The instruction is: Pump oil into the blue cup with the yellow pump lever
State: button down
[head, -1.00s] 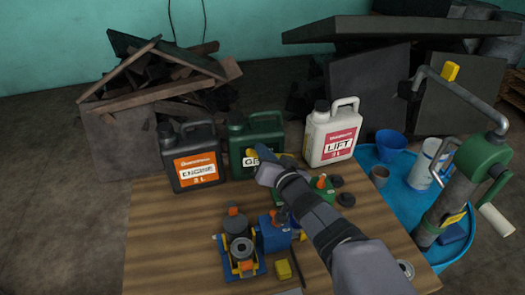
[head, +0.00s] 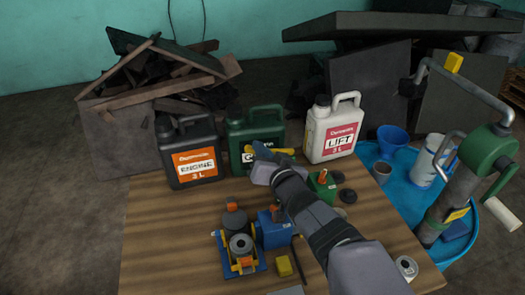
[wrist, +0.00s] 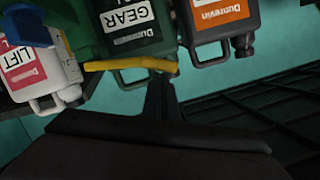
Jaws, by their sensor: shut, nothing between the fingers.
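My gripper (head: 263,155) is shut and empty, in front of the green GEAR can. It also shows in the wrist view (wrist: 160,85), with its tip at the right end of a yellow bar (wrist: 120,64). This bar, apparently the pump lever, shows in the head view beside my fingertips (head: 284,151). Whether they touch it is not clear. A blue, funnel-shaped cup (head: 392,138) stands on the blue tray at right. A hand pump (head: 488,155) with a green body and bent grey pipe rises there, with a yellow piece (head: 453,62) on top.
The black ENGINE can (head: 188,150), green GEAR can (head: 262,124) and white LIFT can (head: 335,125) line the table's back edge. A blue block (head: 273,232) and a green block (head: 323,187) have orange caps. Bare wood (head: 160,235) lies at left.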

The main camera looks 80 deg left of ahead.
notch_tip(320, 180, down, 7)
jog(key=s+n+t+b, duration=0.1)
jog(key=n+b, duration=0.1)
jog(key=b, duration=0.9)
jog(key=shift+s+r+n, duration=0.15)
jog(key=shift+s+n, duration=0.15)
jog(key=shift+n, duration=0.1)
jog(key=shift+d+f, duration=0.1)
jog(key=shift+f, duration=0.1)
jog(key=r+p, duration=0.1)
jog(key=r, duration=0.1)
jog(key=r+p, duration=0.2)
jog(key=r, duration=0.1)
jog(key=shift+s, duration=0.2)
jog(key=b+v, duration=0.4)
jog(key=v, duration=0.6)
jog(key=shift+s, duration=0.25)
jog(key=shift+r, duration=0.15)
